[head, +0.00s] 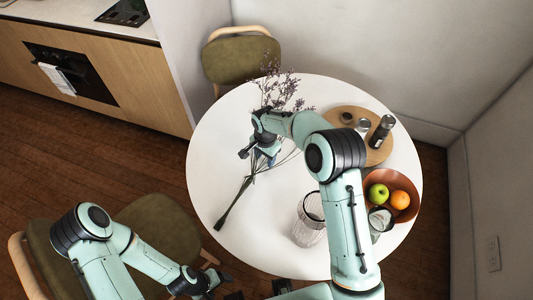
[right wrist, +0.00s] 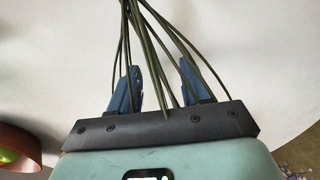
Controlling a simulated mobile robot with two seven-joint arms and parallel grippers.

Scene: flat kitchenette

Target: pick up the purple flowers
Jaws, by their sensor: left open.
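The purple flowers (head: 280,90) lie on the round white table (head: 215,130), blossoms toward the back. Their long green stems run to a bundled end (head: 232,205) near the front left. My right gripper (head: 258,155) is over the middle of the stems. In the right wrist view, its two blue fingers (right wrist: 160,70) are apart, with several stems (right wrist: 150,45) running between and across them; contact is hard to tell. My right arm hides part of the flowers. My left gripper (head: 212,280) is open and empty, low at the front, off the table.
A brown bowl (head: 407,212) with an apple and an orange is at right. A wooden board (head: 345,112) holds a dark bottle (head: 381,131) and small jars. Chairs (head: 240,60) stand behind and front left.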

